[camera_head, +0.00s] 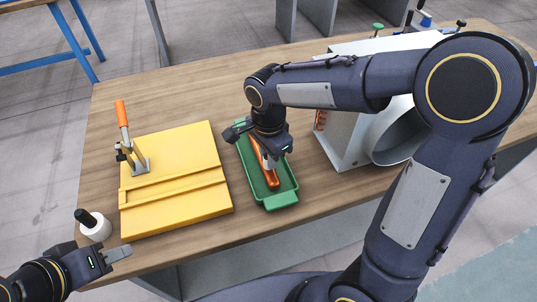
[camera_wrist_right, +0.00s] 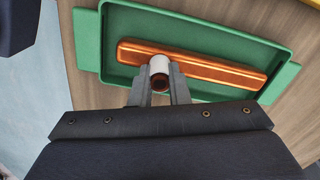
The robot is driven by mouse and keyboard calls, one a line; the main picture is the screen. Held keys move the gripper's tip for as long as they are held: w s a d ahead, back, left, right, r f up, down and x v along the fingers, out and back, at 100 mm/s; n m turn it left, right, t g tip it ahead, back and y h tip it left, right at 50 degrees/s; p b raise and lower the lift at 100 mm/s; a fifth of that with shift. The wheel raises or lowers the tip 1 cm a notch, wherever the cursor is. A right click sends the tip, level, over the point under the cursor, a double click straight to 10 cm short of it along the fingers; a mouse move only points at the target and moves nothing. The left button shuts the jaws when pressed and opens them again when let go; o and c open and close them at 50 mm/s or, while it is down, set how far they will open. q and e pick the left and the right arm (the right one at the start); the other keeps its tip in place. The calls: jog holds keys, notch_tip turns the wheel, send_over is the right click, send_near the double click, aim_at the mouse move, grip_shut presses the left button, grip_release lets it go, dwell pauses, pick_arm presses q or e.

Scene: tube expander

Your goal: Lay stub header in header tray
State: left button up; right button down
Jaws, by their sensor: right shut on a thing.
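The copper-coloured stub header (camera_head: 272,181) lies lengthwise inside the green header tray (camera_head: 281,204). In the right wrist view the header (camera_wrist_right: 220,74) is a long bar within the walls of the tray (camera_wrist_right: 112,45), with a short pale-sided tube stub pointing towards the camera. My right gripper (camera_head: 267,160) is over the tray, and in the wrist view its fingers (camera_wrist_right: 159,82) are shut on the stub. Whether the bar fully touches the tray floor cannot be told. My left gripper (camera_head: 120,254) is empty at the table's front left; its finger gap does not show clearly.
A yellow board (camera_head: 175,205) with an orange-handled toggle clamp (camera_head: 124,125) is left of the tray. A white bottle with a black top (camera_head: 95,228) stands near the left edge. A grey metal housing (camera_head: 345,140) with a round opening is at right.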

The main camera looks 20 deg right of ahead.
jog(key=shift+f, duration=0.2)
dwell(0.4)
jog(key=c, duration=1.3)
grip_release()
jog(key=shift+r+p, duration=3.35)
jog(key=shift+r, duration=0.9)
